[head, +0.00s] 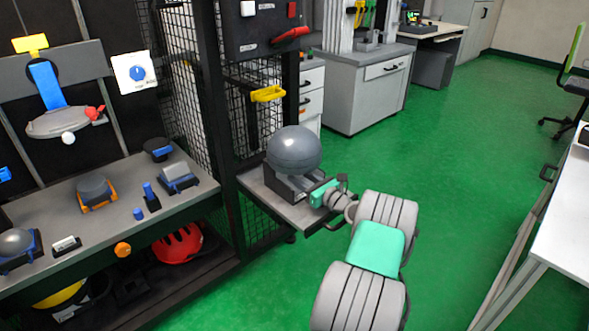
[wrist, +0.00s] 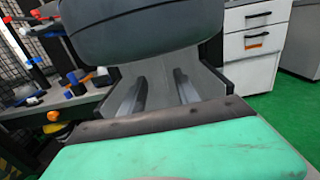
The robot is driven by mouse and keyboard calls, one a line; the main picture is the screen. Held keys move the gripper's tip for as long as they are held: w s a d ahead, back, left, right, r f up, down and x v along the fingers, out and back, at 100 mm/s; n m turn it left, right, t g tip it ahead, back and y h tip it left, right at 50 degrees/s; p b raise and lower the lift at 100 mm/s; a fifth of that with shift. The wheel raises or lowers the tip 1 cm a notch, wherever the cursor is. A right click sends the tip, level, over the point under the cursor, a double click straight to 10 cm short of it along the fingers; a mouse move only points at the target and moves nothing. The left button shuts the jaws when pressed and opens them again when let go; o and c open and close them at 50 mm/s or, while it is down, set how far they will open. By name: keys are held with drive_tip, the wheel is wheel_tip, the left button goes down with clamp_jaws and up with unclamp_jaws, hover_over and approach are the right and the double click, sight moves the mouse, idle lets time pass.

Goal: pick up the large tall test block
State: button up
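A large dark grey rounded body (head: 294,150) sits in a dark cradle (head: 290,186) on the small side shelf. It looks ball-like in the head view, not plainly like a tall block. My gripper (head: 323,193) is low at the cradle's right side in the head view. In the wrist view the grey body (wrist: 140,28) fills the upper middle, above and beyond my gripper (wrist: 160,88). Two dark bars stand apart below it, and the gripper appears open with nothing between. Whether the fingers touch the cradle is hidden.
A shelf (head: 110,212) at the left holds several small pieces, including an upright blue block (head: 149,192) in a black holder. A black mesh cage post (head: 226,150) stands left of the side shelf (head: 262,194). Green floor is clear to the right, up to a white table (head: 570,225).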

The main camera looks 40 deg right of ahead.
drive_tip(key=shift+w, duration=0.5)
drive_tip(key=shift+c, duration=0.5)
clamp_jaws()
idle(0.4)
drive_tip(key=shift+d+r, duration=0.1)
drive_tip(key=shift+r, duration=0.1)
